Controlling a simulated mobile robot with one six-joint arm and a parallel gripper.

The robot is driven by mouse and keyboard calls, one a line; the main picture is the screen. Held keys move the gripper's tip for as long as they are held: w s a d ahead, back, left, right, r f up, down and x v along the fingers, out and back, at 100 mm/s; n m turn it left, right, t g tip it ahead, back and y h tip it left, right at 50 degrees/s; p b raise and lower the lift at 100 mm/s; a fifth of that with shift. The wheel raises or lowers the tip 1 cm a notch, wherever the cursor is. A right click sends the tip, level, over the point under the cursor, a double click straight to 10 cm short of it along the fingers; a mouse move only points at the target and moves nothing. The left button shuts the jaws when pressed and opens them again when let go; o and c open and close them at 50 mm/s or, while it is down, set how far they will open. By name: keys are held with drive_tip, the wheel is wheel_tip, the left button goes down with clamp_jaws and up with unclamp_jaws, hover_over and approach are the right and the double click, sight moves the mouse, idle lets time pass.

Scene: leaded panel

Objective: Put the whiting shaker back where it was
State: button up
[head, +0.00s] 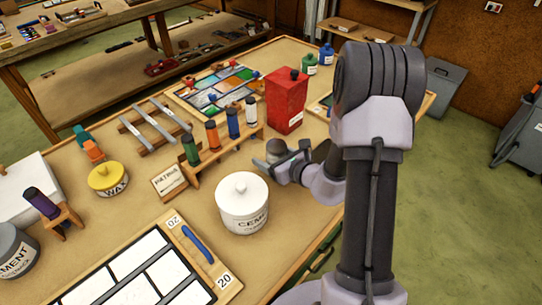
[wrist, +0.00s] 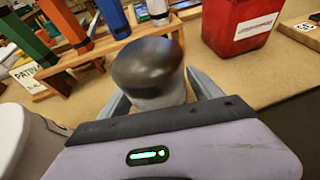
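The shaker with a dark grey domed top and pale body (head: 274,149) is between the fingers of my gripper (head: 280,160), right of the white cement tub. In the wrist view the shaker (wrist: 148,68) fills the space between the two grey fingers of my gripper (wrist: 160,95), which appear to press on its sides. Its label is not readable, so I cannot confirm the word whiting. Its base is hidden, and I cannot tell whether it touches the table.
The white cement tub (head: 243,208) stands close left of my gripper. A wooden rack (head: 215,155) of coloured tubes and a red box (head: 287,100) stand behind. The leaded panel (head: 215,88) lies farther back. Bare table (head: 300,212) shows right of the tub.

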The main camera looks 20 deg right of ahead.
drive_tip(key=shift+s+d+r+p, duration=0.1)
drive_tip(key=shift+s+r+p, duration=0.15)
drive_tip(key=shift+r+p, duration=0.1)
drive_tip(key=p+v, duration=0.2)
drive_tip(key=v, duration=0.9)
drive_tip(key=shift+s, duration=0.3)
